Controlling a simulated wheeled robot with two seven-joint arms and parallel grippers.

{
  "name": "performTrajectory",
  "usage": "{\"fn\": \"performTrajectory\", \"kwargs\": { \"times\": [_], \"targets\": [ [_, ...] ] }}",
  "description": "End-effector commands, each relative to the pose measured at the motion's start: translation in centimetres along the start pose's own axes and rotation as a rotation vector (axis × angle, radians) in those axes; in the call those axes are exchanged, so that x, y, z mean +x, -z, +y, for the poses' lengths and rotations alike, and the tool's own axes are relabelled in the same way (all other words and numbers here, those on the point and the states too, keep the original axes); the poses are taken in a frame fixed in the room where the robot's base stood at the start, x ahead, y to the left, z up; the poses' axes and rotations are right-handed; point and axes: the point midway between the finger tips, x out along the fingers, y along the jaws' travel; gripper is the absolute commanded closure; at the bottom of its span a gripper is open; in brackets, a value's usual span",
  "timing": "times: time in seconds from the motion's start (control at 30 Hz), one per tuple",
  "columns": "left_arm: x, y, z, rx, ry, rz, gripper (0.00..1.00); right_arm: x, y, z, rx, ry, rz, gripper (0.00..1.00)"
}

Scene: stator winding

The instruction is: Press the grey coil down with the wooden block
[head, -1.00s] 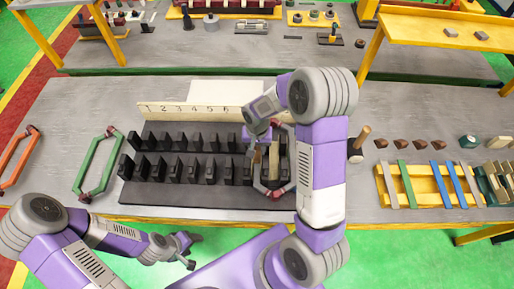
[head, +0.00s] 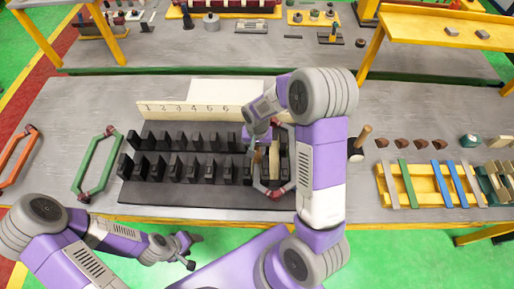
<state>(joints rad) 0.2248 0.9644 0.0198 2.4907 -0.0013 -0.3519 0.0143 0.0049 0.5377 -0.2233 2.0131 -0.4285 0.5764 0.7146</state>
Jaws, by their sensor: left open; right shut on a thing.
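The grey coil (head: 257,179) sits at the right end of the black slotted stator (head: 190,193), partly hidden by my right arm. Its dark red lower end (head: 277,194) shows near the front edge. The wooden block (head: 274,158) is a pale upright piece over the coil's middle. My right gripper (head: 262,143) is shut on the block, its fingers partly hidden. Whether the block touches the coil is hard to tell. My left gripper (head: 190,251) is open and empty, low in front of the table's front edge.
A green coil (head: 91,165) and an orange coil (head: 14,160) lie to the left. A numbered board (head: 200,111) stands behind the stator. On the right are a mallet (head: 361,138), brown wedges (head: 408,143) and a yellow rack (head: 425,198) with coloured strips.

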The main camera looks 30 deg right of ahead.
Motion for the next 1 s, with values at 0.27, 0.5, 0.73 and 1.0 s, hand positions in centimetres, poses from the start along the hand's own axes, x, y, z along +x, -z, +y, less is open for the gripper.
{"fn": "performTrajectory", "kwargs": {
  "times": [0.27,0.5,0.73,1.0],
  "targets": [
    [-0.4,0.0,0.1,0.0,0.0,0.0,0.39,-0.6,0.0,0.0,0.0,0.001,0.001,1.0],
    [-2.0,-0.1,0.8,0.0,0.0,0.0,0.39,-3.0,0.1,-0.1,0.0,0.002,0.003,1.0],
    [-3.5,-0.1,1.3,0.0,0.0,0.0,0.39,-5.3,0.1,0.0,0.0,0.0,0.002,1.0],
    [-5.3,-0.2,2.0,0.0,0.0,0.0,0.39,-8.0,0.1,0.0,0.001,0.001,0.002,1.0]
  ]
}}
